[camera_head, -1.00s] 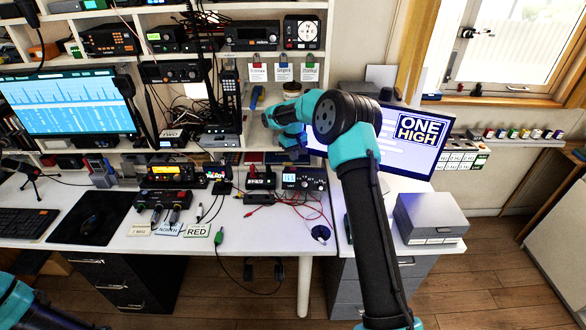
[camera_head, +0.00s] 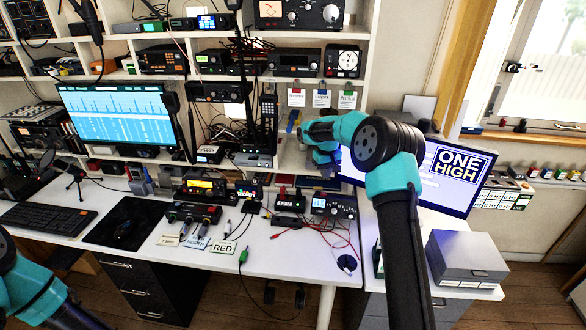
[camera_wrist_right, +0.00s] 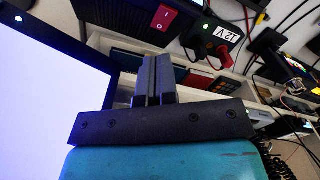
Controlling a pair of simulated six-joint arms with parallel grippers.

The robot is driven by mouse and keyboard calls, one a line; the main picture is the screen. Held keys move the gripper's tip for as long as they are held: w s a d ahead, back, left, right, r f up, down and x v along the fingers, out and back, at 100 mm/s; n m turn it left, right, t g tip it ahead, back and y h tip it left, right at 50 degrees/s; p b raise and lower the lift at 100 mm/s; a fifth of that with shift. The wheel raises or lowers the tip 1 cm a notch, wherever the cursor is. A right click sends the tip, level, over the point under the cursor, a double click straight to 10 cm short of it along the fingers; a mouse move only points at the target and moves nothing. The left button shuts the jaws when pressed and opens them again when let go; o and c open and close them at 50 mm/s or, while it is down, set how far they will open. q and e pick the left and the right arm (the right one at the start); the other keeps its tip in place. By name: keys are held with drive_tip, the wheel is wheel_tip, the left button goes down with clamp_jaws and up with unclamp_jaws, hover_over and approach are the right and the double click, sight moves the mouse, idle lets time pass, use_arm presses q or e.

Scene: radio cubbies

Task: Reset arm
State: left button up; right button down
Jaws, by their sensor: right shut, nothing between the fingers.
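My right arm (camera_head: 385,145) rises from the bottom right and bends at its elbow, with its forearm pointing back toward the shelf. My right gripper (camera_wrist_right: 153,65) shows in the right wrist view with its two dark fingers together and nothing between them. In the head view the fingers are mostly hidden or too small to make out, near the shelf left of the "ONE HIGH" screen. My left arm (camera_head: 35,290) shows only as a teal and black part in the lower left corner; its gripper is outside the frame.
The "ONE HIGH" monitor (camera_head: 455,180) stands right beside my right forearm. A grey box (camera_head: 467,262) sits on the right desk. Radio shelves (camera_head: 385,40) fill the back. A power unit with a red switch (camera_wrist_right: 165,18) is near the fingers. Cables and cards lie on the left desk.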

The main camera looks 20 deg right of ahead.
drive_tip(key=s+a+f+n+t+y, duration=0.25)
drive_tip(key=a+f, duration=0.35)
drive_tip(key=a, duration=0.5)
drive_tip(key=s+a+f+n+t+y, duration=0.15)
drive_tip(key=s+a+f+t, duration=0.35)
drive_tip(key=a, duration=0.7)
drive_tip(key=shift+n+g+y, duration=0.3)
drive_tip(key=shift+g+y, duration=0.05)
drive_tip(key=shift+y, duration=0.45)
drive_tip(key=s+a, duration=0.2)
drive_tip(key=s+a+f, duration=0.1)
drive_tip(key=a, duration=0.1)
drive_tip(key=s+a, duration=0.2)
drive_tip(key=shift+s+f, duration=0.25)
drive_tip(key=shift+s, duration=0.05)
drive_tip(key=s+d+f+m+g, duration=0.2)
drive_tip(key=s+f, duration=0.2)
drive_tip(key=s, duration=0.4)
drive_tip(key=s+d+f+m+g+h, duration=0.1)
drive_tip(key=s+d+f+m+g, duration=0.1)
drive_tip(key=s+f, duration=0.3)
drive_tip(key=s+d+f+m+g, duration=0.2)
drive_tip(key=s+f, duration=0.3)
drive_tip(key=s, duration=0.6)
drive_tip(key=shift+s+d+h, duration=0.15)
drive_tip(key=shift+d+h, duration=0.25)
drive_tip(key=shift+d, duration=0.1)
